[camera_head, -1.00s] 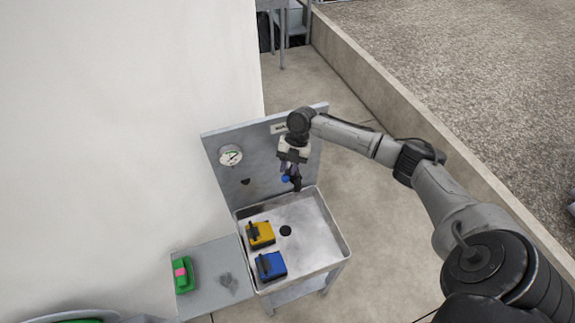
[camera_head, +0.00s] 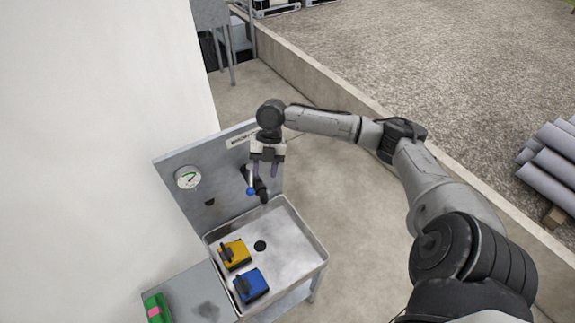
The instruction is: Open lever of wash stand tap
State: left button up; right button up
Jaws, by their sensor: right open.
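The wash stand (camera_head: 292,237) has a metal basin and an upright back panel (camera_head: 226,192). The tap (camera_head: 261,187) is a dark spout on the right part of that panel. Its lever shows a blue tip (camera_head: 251,191) at the left of the spout. My right gripper (camera_head: 262,177) is open, pointing down over the tap, with its fingers close to the lever and spout. I cannot tell whether a finger touches the lever. The gripper hides the upper part of the tap. My left gripper is not in view.
A yellow box (camera_head: 236,254) and a blue box (camera_head: 252,286) sit in the basin. A round gauge (camera_head: 188,177) is on the panel. A green item (camera_head: 157,308) lies on the side shelf (camera_head: 188,292).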

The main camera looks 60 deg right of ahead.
jog(key=s+d+r, duration=0.2)
jog(key=s+r, duration=0.2)
jog(key=s, duration=0.2)
jog(key=shift+s, duration=0.25)
jog(key=shift+r+p, duration=0.15)
jog(key=shift+p, duration=0.2)
